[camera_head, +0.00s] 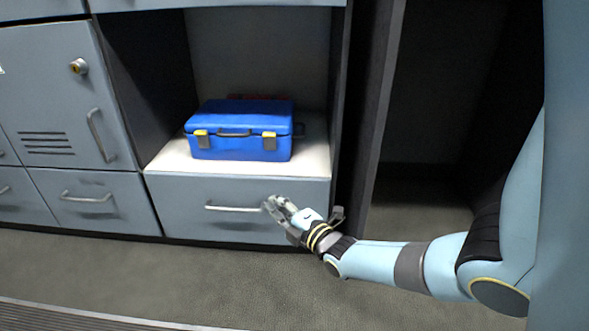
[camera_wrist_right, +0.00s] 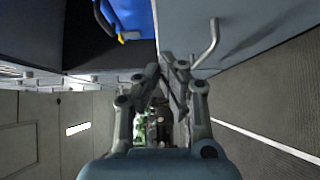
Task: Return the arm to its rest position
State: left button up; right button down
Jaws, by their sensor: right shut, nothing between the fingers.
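My right arm (camera_head: 400,262) reaches in from the right, low in the head view. Its gripper (camera_head: 272,204) is in front of the drawer (camera_head: 250,188) below the open shelf, by the right end of the drawer handle (camera_head: 228,209). In the right wrist view my right gripper (camera_wrist_right: 166,66) has its fingertips together with nothing between them. The drawer handle shows there beside the fingertips (camera_wrist_right: 210,44); whether they touch it, I cannot tell. The drawer looks shut. My left gripper is not in view.
A blue case (camera_head: 240,146) with yellow latches stands on the open shelf (camera_head: 170,160). Grey lockers (camera_head: 60,110) with handles fill the left. A dark open bay (camera_head: 425,140) lies right of a dark upright panel (camera_head: 370,130). The floor (camera_head: 150,275) in front is clear.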

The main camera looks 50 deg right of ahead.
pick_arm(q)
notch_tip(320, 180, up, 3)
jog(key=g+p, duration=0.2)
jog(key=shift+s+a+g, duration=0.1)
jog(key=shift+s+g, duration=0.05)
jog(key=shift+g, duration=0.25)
pick_arm(e)
jog(key=s, duration=0.6)
jog(key=shift+s+a, duration=0.15)
jog(key=shift+a, duration=0.2)
